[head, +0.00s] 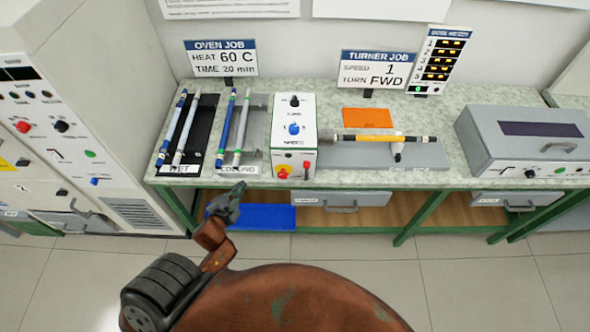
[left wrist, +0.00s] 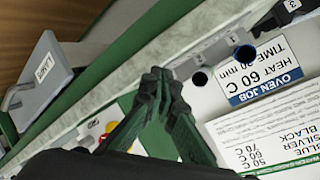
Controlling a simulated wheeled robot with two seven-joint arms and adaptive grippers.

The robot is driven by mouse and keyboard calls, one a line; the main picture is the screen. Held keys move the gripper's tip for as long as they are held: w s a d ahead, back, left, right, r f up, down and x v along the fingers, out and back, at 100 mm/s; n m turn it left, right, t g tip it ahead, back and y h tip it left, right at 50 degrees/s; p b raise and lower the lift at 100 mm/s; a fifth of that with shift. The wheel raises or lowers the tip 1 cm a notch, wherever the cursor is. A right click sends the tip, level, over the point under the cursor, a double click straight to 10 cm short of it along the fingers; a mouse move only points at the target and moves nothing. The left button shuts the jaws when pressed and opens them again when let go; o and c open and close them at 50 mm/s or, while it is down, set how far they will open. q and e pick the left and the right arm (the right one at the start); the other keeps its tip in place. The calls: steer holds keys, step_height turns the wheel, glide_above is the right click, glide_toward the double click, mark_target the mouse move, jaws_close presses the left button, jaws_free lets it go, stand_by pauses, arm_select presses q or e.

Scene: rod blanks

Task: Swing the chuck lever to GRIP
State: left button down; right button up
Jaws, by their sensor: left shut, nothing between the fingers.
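A rod (head: 370,138) with yellow and black parts lies level to the right of the box, over a grey bed. My left gripper (head: 240,188) is in front of the bench edge, left of the turner and apart from it. In the left wrist view its dark green fingers (left wrist: 160,75) are shut and empty.
A WET rack (head: 205,135) and a COOLING rack (head: 258,135) hold rods left of the turner. An orange pad (head: 367,118) lies behind the rod. A grey lidded box (head: 525,140) stands at right. Drawers (head: 345,200) and a blue tray (head: 265,217) are below the bench top.

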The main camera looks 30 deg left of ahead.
arm_select(q)
steer(key=w+d+r+m+t+h, duration=0.1)
steer(key=d+r+m+t+h, duration=0.1)
steer(key=d+r+m+h, duration=0.25)
steer(key=w+d+r+m+t+h, duration=0.1)
steer(key=r+m+t+h, duration=0.25)
steer(key=r+m, duration=0.35)
steer(key=s+d+m+g+h, duration=0.1)
steer(key=m+h, duration=0.1)
steer(key=s+d+m+g+h, duration=0.1)
steer(key=d+m, duration=0.1)
steer(key=s+d+m+g+h, duration=0.1)
steer(key=m+h, duration=0.1)
steer(key=m, duration=0.1)
steer(key=shift+d+f+h, duration=0.15)
steer(key=shift+h, duration=0.15)
glide_toward(306, 171)
steer(key=w+d+r, duration=0.2)
steer(key=w+d, duration=0.1)
steer(key=w, duration=0.2)
steer(key=shift+r, duration=0.4)
steer(key=shift+w+p, duration=0.1)
steer(key=shift+p, duration=0.2)
